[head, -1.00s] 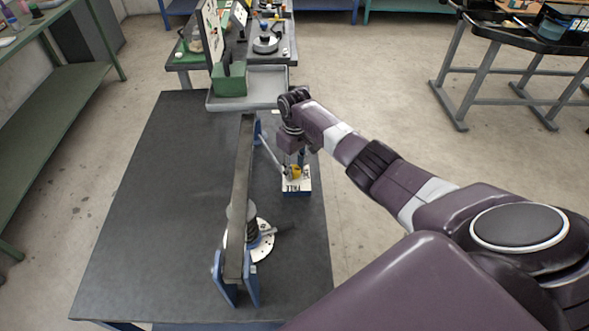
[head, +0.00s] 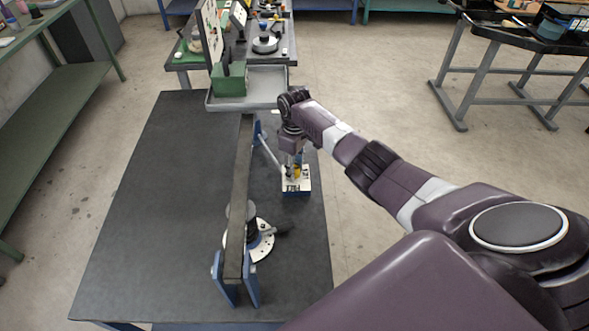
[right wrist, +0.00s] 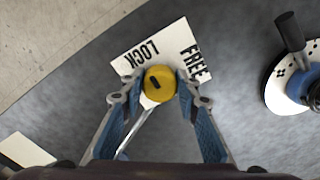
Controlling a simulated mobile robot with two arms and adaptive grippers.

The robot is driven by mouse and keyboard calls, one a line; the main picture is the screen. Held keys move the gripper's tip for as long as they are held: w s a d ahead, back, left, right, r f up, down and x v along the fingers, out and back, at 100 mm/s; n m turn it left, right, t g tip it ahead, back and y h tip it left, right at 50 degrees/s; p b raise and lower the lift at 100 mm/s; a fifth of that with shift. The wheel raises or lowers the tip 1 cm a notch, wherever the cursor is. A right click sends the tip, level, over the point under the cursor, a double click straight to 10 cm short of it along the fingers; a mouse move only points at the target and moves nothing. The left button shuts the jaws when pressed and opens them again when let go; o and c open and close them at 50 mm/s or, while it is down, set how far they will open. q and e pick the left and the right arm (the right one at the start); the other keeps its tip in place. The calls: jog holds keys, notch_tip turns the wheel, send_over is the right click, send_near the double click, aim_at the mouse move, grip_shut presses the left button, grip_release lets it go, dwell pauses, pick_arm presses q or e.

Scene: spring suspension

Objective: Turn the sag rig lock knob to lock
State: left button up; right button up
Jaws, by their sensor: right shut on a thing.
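The yellow lock knob (right wrist: 159,84) stands on a white plate (right wrist: 181,36) lettered LOCK on the left and FREE on the right in the right wrist view. A short dark mark shows on its top; I cannot tell which word it points at. My right gripper (right wrist: 157,93) is shut on the knob, a blue finger on each side. In the head view my right gripper (head: 296,168) reaches down over the plate (head: 303,184), and the knob is mostly hidden. My left gripper is out of view.
A long grey beam (head: 240,190) runs between blue supports, left of the plate. A round white dial (head: 263,242) with a black handle (head: 283,228) sits near its front end. A grey tray (head: 262,98) is behind. The table's left side (head: 150,200) is clear.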

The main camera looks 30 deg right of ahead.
jog(key=o, duration=1.2)
jog(key=shift+c, duration=0.2)
notch_tip(320, 180, up, 12)
